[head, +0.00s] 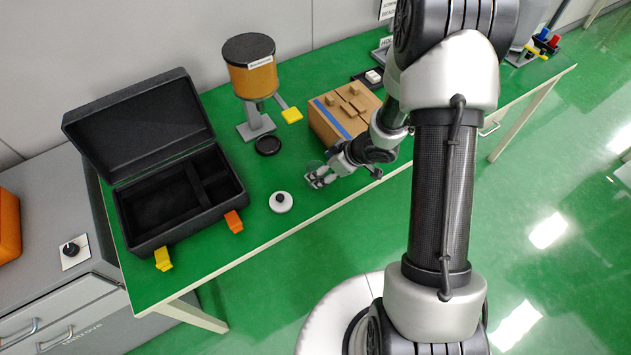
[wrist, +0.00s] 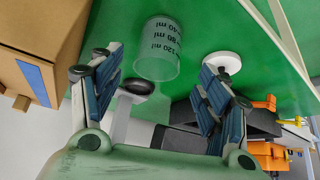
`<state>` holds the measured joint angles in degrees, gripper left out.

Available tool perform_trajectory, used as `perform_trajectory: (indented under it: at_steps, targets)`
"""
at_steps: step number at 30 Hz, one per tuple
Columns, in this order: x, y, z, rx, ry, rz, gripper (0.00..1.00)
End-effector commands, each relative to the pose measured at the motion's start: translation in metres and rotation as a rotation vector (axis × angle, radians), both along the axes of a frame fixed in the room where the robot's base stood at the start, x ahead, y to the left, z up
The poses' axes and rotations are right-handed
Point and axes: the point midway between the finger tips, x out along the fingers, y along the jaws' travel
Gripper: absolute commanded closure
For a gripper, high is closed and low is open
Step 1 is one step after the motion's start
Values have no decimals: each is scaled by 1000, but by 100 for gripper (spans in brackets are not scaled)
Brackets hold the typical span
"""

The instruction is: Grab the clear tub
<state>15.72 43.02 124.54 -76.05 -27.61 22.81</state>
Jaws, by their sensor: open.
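The clear tub (wrist: 158,48) is a see-through cylinder with dark ml markings, on the green tabletop in the wrist view. It shows just beyond my gripper (wrist: 162,72), in the gap between the two spread fingers. The fingers are apart and nothing is held between them. There the tub (head: 314,166) is only a faint outline, partly hidden by the gripper. I cannot tell whether a finger touches it.
A white round knob-like piece (head: 281,202) and a black ring (head: 267,146) lie to the left. An open black case (head: 225,205) stands farther left. An orange hopper (head: 251,75) stands behind.

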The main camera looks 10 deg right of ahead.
Motion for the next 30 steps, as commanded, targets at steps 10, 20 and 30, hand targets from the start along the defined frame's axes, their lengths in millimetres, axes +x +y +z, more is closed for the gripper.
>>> perform_trajectory:
  at_steps: [10, 20, 30]
  targets:
    - [11, 7, -22, 0, 0, 1, 31]
    - [28, 19, -55, -2, 0, 0, 31]
    - [28, 19, -53, -1, -1, -1, 42]
